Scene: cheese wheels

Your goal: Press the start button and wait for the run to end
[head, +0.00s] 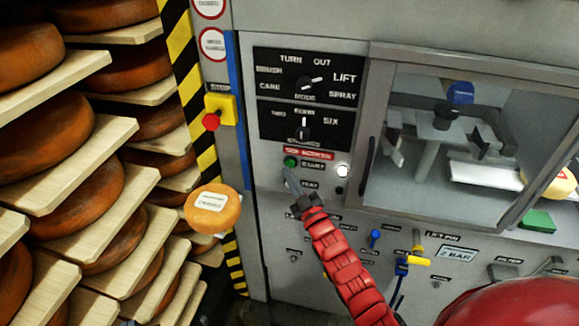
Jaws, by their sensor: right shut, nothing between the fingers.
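The green start button (290,162) sits on the grey machine panel (268,208), left of the START label and under a red label strip. My right gripper (289,174) is shut and empty, with its tips just below the green button. I cannot tell whether the tips touch it. A round white lamp (342,171) to the right looks bright. My left gripper is not in view.
Racks of cheese wheels on wooden boards (120,246) fill the left. A red stop button (211,121) sits on a yellow box. A small labelled cheese (213,210) is left of the panel. A windowed chamber (440,180) is at right, with blue and yellow valves (413,259) below.

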